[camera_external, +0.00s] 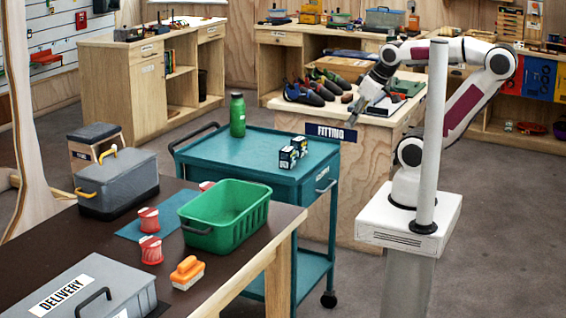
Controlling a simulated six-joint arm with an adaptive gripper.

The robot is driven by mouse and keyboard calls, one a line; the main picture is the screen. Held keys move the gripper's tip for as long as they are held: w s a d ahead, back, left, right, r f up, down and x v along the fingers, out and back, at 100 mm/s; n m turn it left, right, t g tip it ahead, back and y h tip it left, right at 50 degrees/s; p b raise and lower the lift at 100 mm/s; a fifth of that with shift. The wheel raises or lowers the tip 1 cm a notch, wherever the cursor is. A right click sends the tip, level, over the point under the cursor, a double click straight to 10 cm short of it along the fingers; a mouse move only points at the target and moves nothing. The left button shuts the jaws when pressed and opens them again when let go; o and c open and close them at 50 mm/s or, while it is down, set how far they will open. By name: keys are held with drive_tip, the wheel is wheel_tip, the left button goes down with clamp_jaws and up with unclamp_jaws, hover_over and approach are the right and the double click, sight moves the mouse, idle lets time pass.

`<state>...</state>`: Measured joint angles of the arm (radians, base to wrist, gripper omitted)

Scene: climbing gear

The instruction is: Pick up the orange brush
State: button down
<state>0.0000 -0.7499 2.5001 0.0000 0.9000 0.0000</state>
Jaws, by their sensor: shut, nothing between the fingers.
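An orange brush (187,270) with a pale bristle base lies on the dark-topped table at the front left, beside the green basket. My gripper (352,120) is at the fitting bench (320,118) in the middle back, far from this brush and to its upper right. My gripper is shut and empty.
The green basket (226,215), red spools (150,250) and a grey delivery box (90,292) stand near the brush. A teal cart (222,155) with a green bottle (237,115) and small dark boxes (288,157) stands between that table and the bench. Climbing shoes (304,94) line the bench.

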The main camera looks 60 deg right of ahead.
idle(0.4)
drive_tip(key=c, duration=0.9)
unclamp_jaws()
drive_tip(key=shift+w, duration=0.1)
